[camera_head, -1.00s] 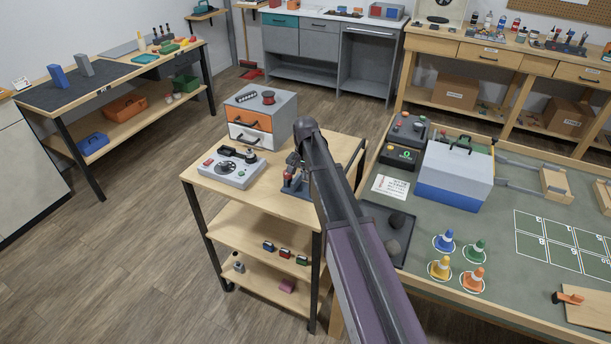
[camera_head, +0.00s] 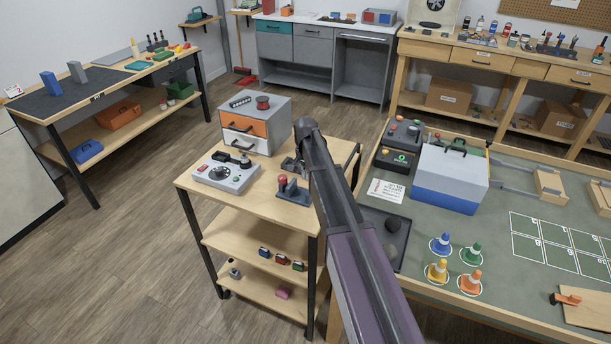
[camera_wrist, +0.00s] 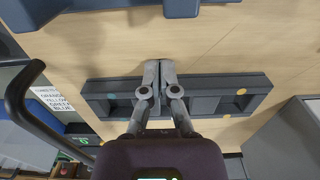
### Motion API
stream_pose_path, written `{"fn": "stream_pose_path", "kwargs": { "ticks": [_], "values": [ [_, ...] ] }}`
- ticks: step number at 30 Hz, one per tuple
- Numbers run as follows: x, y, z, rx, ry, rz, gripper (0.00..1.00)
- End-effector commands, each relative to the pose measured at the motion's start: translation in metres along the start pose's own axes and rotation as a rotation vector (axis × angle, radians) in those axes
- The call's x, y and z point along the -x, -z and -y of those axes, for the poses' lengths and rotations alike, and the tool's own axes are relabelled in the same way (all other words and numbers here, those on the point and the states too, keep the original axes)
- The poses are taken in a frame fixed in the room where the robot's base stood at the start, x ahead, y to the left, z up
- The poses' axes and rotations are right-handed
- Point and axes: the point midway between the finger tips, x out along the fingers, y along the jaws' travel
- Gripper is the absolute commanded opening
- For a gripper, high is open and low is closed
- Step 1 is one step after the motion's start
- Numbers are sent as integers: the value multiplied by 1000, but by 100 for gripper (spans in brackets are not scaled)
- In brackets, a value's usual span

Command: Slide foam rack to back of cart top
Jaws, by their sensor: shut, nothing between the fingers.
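The foam rack (camera_wrist: 240,96) is a long dark grey block with recesses and coloured dots, lying on the light wooden cart top (camera_wrist: 230,40) in the wrist view. My gripper (camera_wrist: 152,64) is shut and empty. Its fingers lie across the rack's middle, with the tips at its long side nearer the blue-based device; I cannot tell whether they touch it. In the head view my arm largely hides this part of the cart top (camera_head: 235,204), and the rack is not clear there.
A red-knobbed device (camera_head: 290,188) stands near the cart's front. A grey control box (camera_head: 226,172) and drawer unit (camera_head: 254,124) stand at left. A dark rail (camera_wrist: 22,100) runs along one cart side. The green-topped workbench (camera_head: 470,235) adjoins on the right.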

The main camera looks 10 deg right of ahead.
Motion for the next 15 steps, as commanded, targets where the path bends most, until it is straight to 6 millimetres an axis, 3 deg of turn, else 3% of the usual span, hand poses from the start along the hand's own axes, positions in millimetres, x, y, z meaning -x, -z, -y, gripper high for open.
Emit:
{"fn": "stream_pose_path", "kwargs": {
  "ticks": [5, 15],
  "values": [
    [0, 24, 2, -2, 0, 0, 0],
    [0, 101, 2, -2, 0, 0, 0]
  ]
}}
